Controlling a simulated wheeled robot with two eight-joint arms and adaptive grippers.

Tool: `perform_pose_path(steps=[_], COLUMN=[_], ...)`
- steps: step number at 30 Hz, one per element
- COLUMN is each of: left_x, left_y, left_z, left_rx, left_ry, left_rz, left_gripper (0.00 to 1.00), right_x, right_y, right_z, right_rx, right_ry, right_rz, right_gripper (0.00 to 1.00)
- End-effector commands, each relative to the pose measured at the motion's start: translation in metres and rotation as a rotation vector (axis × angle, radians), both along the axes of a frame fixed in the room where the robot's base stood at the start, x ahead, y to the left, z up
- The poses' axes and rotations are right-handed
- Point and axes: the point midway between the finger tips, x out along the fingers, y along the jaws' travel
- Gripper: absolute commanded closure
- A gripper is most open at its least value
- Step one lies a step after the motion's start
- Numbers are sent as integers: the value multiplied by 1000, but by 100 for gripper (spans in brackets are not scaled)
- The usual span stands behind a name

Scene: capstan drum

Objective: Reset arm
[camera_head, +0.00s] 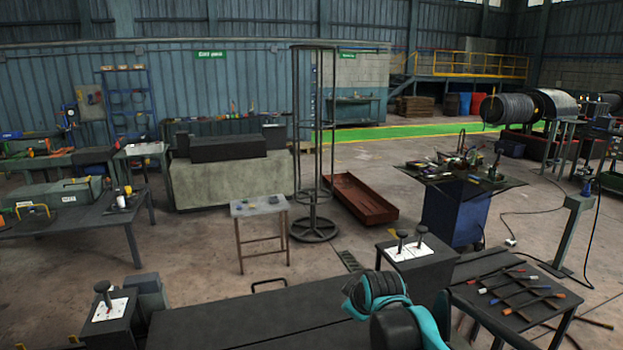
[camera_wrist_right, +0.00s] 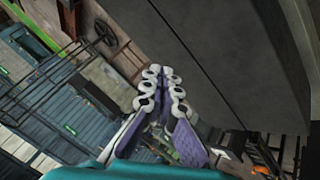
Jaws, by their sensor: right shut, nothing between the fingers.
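My right gripper (camera_wrist_right: 163,74) shows in the right wrist view, its white-knuckled, purple-padded fingers drawn together at the tips with nothing between them. A large dark grey block (camera_wrist_right: 205,50) lies beyond and to the right of the fingertips; I cannot tell the gap. In the head view, a teal and black part of my arm rises at the bottom, right of centre, over the black bench (camera_head: 235,318). The right gripper itself is not visible there. My left gripper is in neither view.
Control boxes with levers stand at the bench's left (camera_head: 107,306) and right (camera_head: 408,250). A small table with tools (camera_head: 520,292) is at lower right. A metal cage stand (camera_head: 313,228), a red tray (camera_head: 360,200) and a black-wound drum (camera_head: 508,109) stand farther back.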

Motion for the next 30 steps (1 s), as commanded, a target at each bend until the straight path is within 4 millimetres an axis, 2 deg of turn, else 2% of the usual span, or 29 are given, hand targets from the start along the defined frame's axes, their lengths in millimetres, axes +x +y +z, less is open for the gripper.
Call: perform_pose_path(steps=[1,5,9,12,15,18,21,30], left_x=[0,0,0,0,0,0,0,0], left_y=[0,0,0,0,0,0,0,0], left_z=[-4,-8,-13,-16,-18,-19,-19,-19], left_rx=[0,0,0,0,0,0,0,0], left_ry=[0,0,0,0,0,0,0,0], left_rz=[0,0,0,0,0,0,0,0], left_gripper=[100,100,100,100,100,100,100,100], right_x=[-30,-97,-168,-210,-240,-259,-267,-268], right_y=[-13,-37,-59,-69,-76,-80,-82,-82], right_z=[-2,-13,-39,-61,-81,-95,-102,-103], right_rx=[40,154,274,349,407,445,464,466], right_ry=[15,52,84,104,115,123,127,127], right_rz=[-65,-241,-430,-551,-646,-708,-739,-741], right_gripper=[100,100,100,100,100,100,100,100])
